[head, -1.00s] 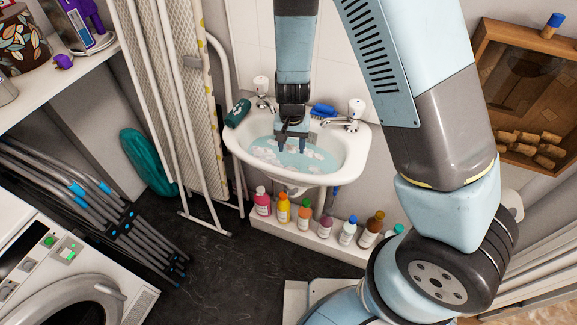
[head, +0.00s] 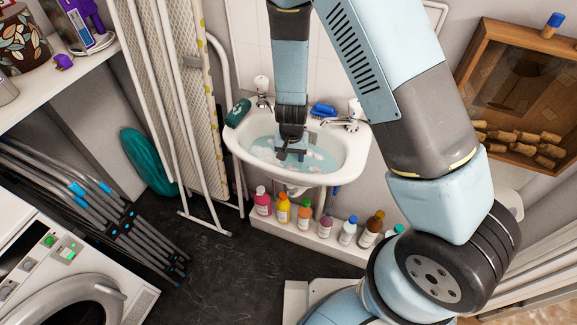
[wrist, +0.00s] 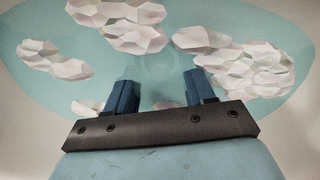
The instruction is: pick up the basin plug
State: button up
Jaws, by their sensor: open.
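The white basin (head: 350,160) holds bluish water (head: 318,160) with pale foam clumps. My gripper (head: 291,154) is low in the basin, over or in the water, and its fingertips are hard to see in the head view. In the wrist view my gripper (wrist: 159,88) is open, its two blue fingers apart with only water between them. A faint round shape (wrist: 158,65) lies under the water just beyond the fingers, near the middle. I cannot tell whether it is the basin plug or the drain. No plug shows clearly in the head view.
Taps (head: 355,112) stand on the basin's back rim. A dark green item (head: 237,113) and a blue brush (head: 322,110) lie there too. Several bottles (head: 348,231) line the ledge below. A folded ironing board (head: 185,90) stands close at left.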

jog(key=shift+c, duration=0.3)
grip_shut()
